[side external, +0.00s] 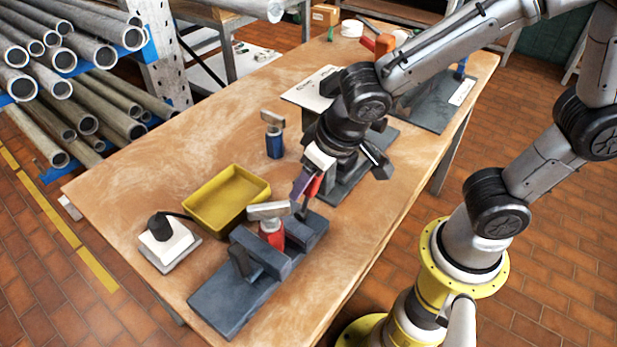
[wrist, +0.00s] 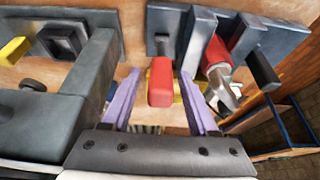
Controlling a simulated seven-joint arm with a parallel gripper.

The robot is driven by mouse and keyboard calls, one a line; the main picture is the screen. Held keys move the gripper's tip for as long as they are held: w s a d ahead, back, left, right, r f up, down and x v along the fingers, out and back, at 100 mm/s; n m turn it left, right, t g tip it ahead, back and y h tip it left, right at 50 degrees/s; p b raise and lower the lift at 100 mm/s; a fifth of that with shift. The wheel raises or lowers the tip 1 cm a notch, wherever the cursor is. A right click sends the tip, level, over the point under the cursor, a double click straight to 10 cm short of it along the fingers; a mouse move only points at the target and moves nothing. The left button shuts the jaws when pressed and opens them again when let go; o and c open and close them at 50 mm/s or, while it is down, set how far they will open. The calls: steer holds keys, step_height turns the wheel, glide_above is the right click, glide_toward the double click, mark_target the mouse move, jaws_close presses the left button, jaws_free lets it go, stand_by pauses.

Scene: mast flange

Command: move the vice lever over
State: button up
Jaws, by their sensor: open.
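The grey vice (side external: 225,298) lies at the near end of the wooden bench, with a red piece with a metal head (side external: 270,228) standing between its jaws. In the wrist view the vice (wrist: 203,38) is at upper right, with the red piece (wrist: 218,55) upright in it. The vice lever has a red grip (wrist: 160,82) on a dark stem at the vice's end. My gripper (wrist: 160,98) is open, with its purple fingers on either side of the red grip and gaps showing. In the side view my gripper (side external: 303,187) partly hides the lever grip (side external: 315,187).
A yellow tray (side external: 205,215) and a white block with a black knob (side external: 165,238) are left of the vice. A blue-handled tool (side external: 274,142) stands further back. Another grey fixture (side external: 345,190) lies beneath my wrist; a grey block (wrist: 93,75) is close left in the wrist view.

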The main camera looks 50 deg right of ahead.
jaws_close()
stand_by(1.4)
